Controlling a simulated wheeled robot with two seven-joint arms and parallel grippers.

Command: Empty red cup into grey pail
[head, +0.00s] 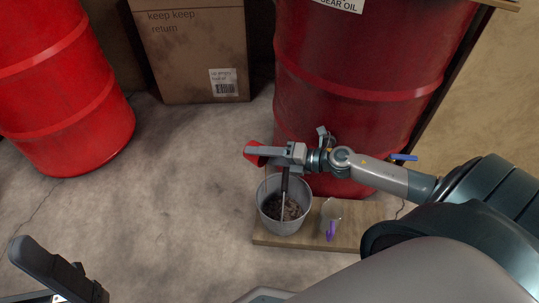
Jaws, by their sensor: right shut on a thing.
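The red cup (252,153) is at the left end of my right gripper (264,152), which is shut on it. The cup looks tipped onto its side; its opening and contents cannot be seen. The grey pail (269,221) stands upright just below the cup and gripper in the picture, with brown lumpy material and a dark-handled tool in it. The cup shows above the pail's upper left rim, apart from it. My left gripper (62,275) is at the lower left, partly cut off and away from the pail; its jaws are unclear.
The pail stands on a wooden board (366,224), beside a clear container (331,208) with a purple item. A dark red drum (365,60) stands behind. A bright red drum (65,95) and cardboard box (190,45) are farther left. The floor left of the pail is clear.

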